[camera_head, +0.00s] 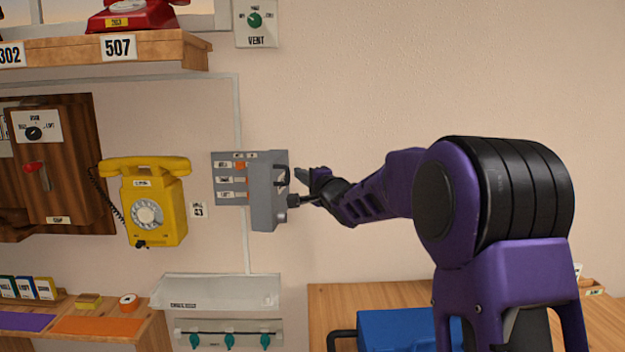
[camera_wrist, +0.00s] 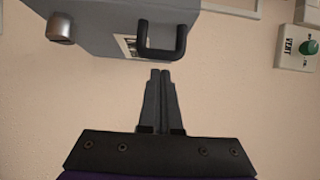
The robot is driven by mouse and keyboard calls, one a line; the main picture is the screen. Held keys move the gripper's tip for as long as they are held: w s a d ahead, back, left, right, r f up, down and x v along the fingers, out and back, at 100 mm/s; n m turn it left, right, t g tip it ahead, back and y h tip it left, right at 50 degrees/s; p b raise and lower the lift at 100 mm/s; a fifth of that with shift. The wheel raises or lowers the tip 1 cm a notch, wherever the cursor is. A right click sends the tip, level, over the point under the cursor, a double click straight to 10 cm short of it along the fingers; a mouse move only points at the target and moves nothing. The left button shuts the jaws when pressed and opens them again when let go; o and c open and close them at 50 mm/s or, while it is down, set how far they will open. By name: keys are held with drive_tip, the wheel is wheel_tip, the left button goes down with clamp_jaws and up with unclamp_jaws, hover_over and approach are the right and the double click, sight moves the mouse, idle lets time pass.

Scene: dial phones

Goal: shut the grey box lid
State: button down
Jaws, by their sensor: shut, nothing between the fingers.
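The grey box (camera_head: 226,190) is fixed to the wall in the middle of the head view. Its lid (camera_head: 262,205) stands open, swung out from the wall, and labels and orange parts show inside at the left. The lid has a black handle (camera_head: 284,176), which also shows in the wrist view (camera_wrist: 163,54). A silver knob (camera_wrist: 61,27) is on the lid to the left there. My gripper (camera_head: 298,175) is shut and empty, to the right of the lid. In the wrist view its fingertips (camera_wrist: 161,72) point at the handle, with a small apparent gap.
A yellow phone (camera_head: 157,205) hangs left of the box. A white sloped shelf (camera_head: 215,292) and a rail with teal hooks (camera_head: 228,335) are below. A VENT dial (camera_head: 256,22) is above. A blue case (camera_head: 395,328) sits on the right table. The wall at upper right is bare.

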drive_tip(key=shift+s+a+f, duration=0.1)
drive_tip(key=shift+s+a, duration=0.3)
drive_tip(key=shift+a, duration=0.1)
